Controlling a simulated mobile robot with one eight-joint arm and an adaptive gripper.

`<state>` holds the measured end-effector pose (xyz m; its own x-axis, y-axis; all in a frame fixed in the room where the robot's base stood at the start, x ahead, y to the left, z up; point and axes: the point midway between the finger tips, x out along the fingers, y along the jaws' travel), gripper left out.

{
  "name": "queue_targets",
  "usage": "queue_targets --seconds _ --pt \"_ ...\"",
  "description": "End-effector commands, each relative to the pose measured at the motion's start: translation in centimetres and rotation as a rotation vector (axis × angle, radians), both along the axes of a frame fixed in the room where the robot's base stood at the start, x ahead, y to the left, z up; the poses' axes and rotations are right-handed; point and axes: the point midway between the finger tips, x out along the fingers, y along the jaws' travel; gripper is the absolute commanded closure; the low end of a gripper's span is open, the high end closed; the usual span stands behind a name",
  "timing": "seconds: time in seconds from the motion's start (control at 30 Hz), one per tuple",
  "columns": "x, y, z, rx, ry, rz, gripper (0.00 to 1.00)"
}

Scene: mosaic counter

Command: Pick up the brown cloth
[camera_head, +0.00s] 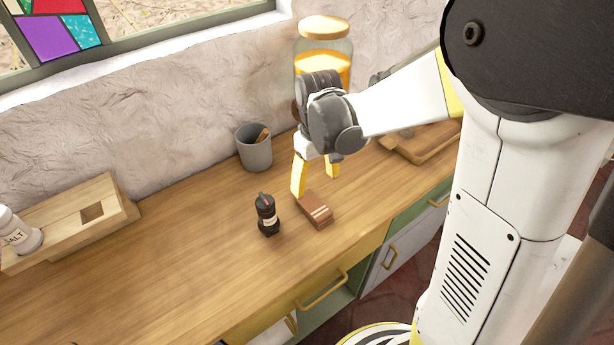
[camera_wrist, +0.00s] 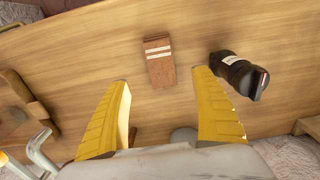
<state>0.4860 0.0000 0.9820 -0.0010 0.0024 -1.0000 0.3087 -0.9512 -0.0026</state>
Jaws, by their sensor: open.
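The brown cloth (camera_head: 315,210) is a small folded block with pale stripes at one end. It lies on the wooden counter. In the wrist view the cloth (camera_wrist: 160,64) lies beyond the fingertips, in line with the gap between them. My gripper (camera_head: 316,183) is open and empty, with its yellow fingers pointing down above the counter, just behind the cloth. In the wrist view the two fingers of my gripper (camera_wrist: 160,76) are spread wide and do not touch the cloth.
A dark bottle (camera_head: 267,215) stands close to the left of the cloth; it also shows in the wrist view (camera_wrist: 238,75). A grey cup (camera_head: 254,148) and a large jar (camera_head: 324,50) stand near the wall. The counter (camera_head: 190,245) is clear at front left.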

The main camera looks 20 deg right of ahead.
Motion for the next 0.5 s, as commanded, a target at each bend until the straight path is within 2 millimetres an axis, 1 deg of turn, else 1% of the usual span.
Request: queue_targets --seconds 0.03,0.2,0.3,0.43,0.5 --pt "0.0 0.0 -1.0 0.000 0.002 0.001 0.24" --pt "0.1 0.0 -4.0 0.000 0.002 0.001 0.24" --pt "0.0 0.0 -5.0 0.000 0.001 0.001 0.24" --pt "0.1 0.0 -5.7 0.000 0.001 0.000 0.24" --pt "0.1 -0.1 -6.3 0.000 0.001 0.000 0.24"
